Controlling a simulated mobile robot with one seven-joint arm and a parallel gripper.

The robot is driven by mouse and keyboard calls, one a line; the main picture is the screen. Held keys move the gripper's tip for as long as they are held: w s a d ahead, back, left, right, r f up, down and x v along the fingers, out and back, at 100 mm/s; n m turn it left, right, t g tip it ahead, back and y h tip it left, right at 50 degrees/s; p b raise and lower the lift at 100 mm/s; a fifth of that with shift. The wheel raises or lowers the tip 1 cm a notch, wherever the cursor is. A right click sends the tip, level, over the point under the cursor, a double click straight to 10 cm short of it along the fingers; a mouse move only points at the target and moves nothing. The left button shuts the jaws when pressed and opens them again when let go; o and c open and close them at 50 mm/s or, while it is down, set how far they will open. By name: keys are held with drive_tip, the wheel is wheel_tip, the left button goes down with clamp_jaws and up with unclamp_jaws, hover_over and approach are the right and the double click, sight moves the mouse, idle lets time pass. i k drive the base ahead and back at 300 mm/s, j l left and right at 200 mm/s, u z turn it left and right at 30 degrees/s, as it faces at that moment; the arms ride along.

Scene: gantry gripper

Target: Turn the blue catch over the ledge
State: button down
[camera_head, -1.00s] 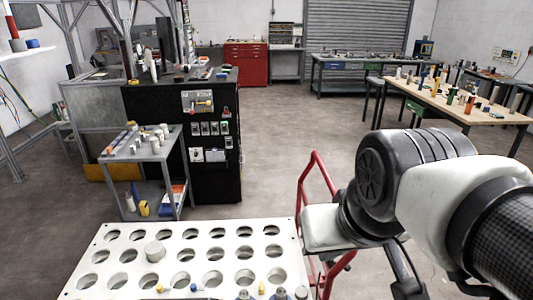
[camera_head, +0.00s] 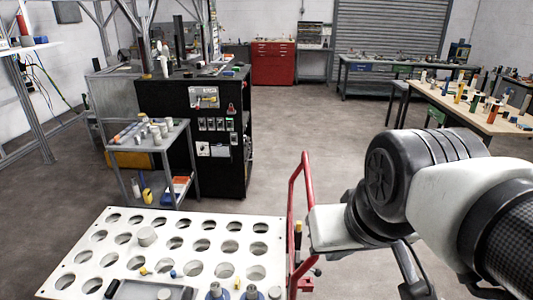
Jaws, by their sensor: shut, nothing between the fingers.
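I cannot make out a blue catch or its ledge for certain. A pale plate (camera_head: 204,97) with small red and yellow parts is on the upper front of a black cabinet (camera_head: 167,102); no blue shows on it at this size. A small blue item (camera_head: 41,40) sits on a white shelf at the far left, too small to identify. My arm fills the right side of the view. Its lower link runs out of the bottom edge, and my gripper is out of the frame.
A white board with round holes (camera_head: 75,254) lies close in front, with a dark tray (camera_head: 128,291) at its near edge. A red tubular frame (camera_head: 297,220) stands beside it. A grey trolley (camera_head: 145,158) stands by the cabinet. Open floor (camera_head: 300,125) lies beyond, left of a wooden table (camera_head: 462,108).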

sight(173, 274)
drive_tip(key=l+u, duration=0.2)
drive_tip(key=l, duration=0.85)
drive_tip(key=i+l, duration=0.15)
drive_tip(key=i, duration=0.35)
drive_tip(key=i+j, duration=0.1)
drive_tip(key=j, duration=0.8)
drive_tip(key=i+j, duration=0.1)
drive_tip(key=j, duration=0.8)
drive_tip(key=i+j, duration=0.1)
drive_tip(key=j, duration=0.8)
drive_tip(key=i+j+z, duration=0.1)
drive_tip(key=j, duration=0.75)
